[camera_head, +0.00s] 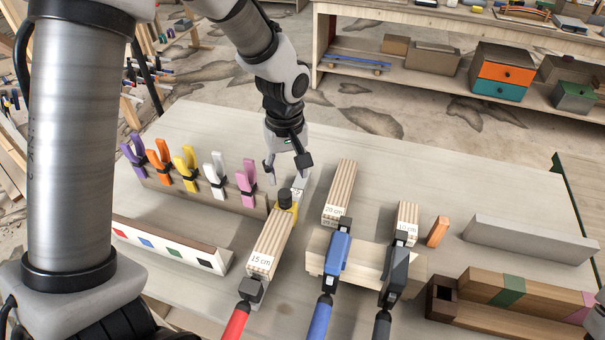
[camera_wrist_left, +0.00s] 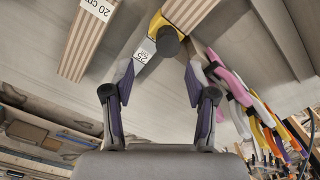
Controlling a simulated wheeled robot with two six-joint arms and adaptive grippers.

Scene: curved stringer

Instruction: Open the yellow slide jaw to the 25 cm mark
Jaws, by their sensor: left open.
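The yellow slide jaw (camera_head: 287,209) sits at the far end of the red-handled clamp (camera_head: 237,322), with a black knob on it. It touches or nearly touches the end of a laminated wood strip (camera_head: 270,245) labelled 15 cm. The clamp's metal bar (camera_head: 300,184) sticks out beyond the jaw. In the left wrist view the yellow jaw (camera_wrist_left: 157,22) is at the top, and a 25 label (camera_wrist_left: 146,48) shows on the bar. My left gripper (camera_head: 287,168) is open and empty above the bar's far end.
Colored spring clamps (camera_head: 186,168) stand on a rail to the left. Blue-handled (camera_head: 338,255) and grey-handled (camera_head: 396,275) clamps lie to the right, with a 20 cm strip (camera_head: 340,190). A color-marked tray (camera_head: 170,246) is at left. The bench behind the gripper is clear.

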